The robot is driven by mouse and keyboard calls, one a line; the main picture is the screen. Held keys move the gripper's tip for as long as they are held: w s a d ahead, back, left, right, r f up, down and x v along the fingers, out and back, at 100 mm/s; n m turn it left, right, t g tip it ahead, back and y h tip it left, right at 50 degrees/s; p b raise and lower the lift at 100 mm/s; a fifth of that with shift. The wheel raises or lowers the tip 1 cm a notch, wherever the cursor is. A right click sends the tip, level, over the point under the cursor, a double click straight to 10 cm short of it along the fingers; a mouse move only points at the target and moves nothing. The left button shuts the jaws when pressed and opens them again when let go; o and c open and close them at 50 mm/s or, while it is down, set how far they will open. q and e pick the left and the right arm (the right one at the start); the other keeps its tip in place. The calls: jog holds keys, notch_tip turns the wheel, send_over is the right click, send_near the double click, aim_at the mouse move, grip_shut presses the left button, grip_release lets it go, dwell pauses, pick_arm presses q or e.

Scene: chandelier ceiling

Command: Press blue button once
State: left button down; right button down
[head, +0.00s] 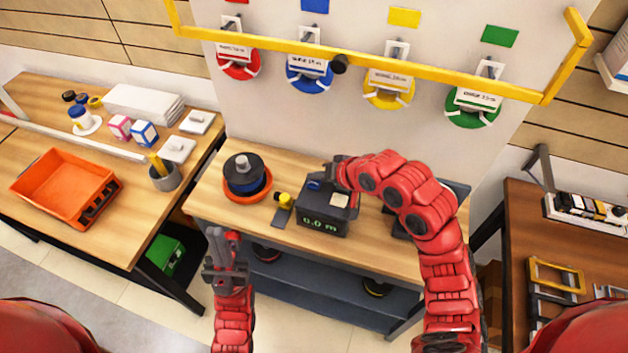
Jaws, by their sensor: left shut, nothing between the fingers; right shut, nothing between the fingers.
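A dark box-shaped device (322,218) stands on the middle workbench, with a green display on its front that reads about "0.0 m". A small blue button (314,184) shows on its top left. A pale label or pad lies to the right of it. My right gripper (334,173) reaches in from the right over the back of the device, just right of the blue button. It is shut and empty; I cannot tell whether it touches the device. My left gripper (222,250) is shut and empty, low in front of the bench's left end.
A dark spool on an orange base (247,178) and a small yellow-and-black part (284,202) stand left of the device. Coloured reels hang under a yellow bar (450,80) behind. Side tables hold an orange bin (66,188) and yellow-and-grey frames (556,280).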

aim_at(317, 187)
jog(key=shift+r+p, duration=1.75)
jog(key=shift+r, duration=0.8)
jog(key=shift+f, duration=0.1)
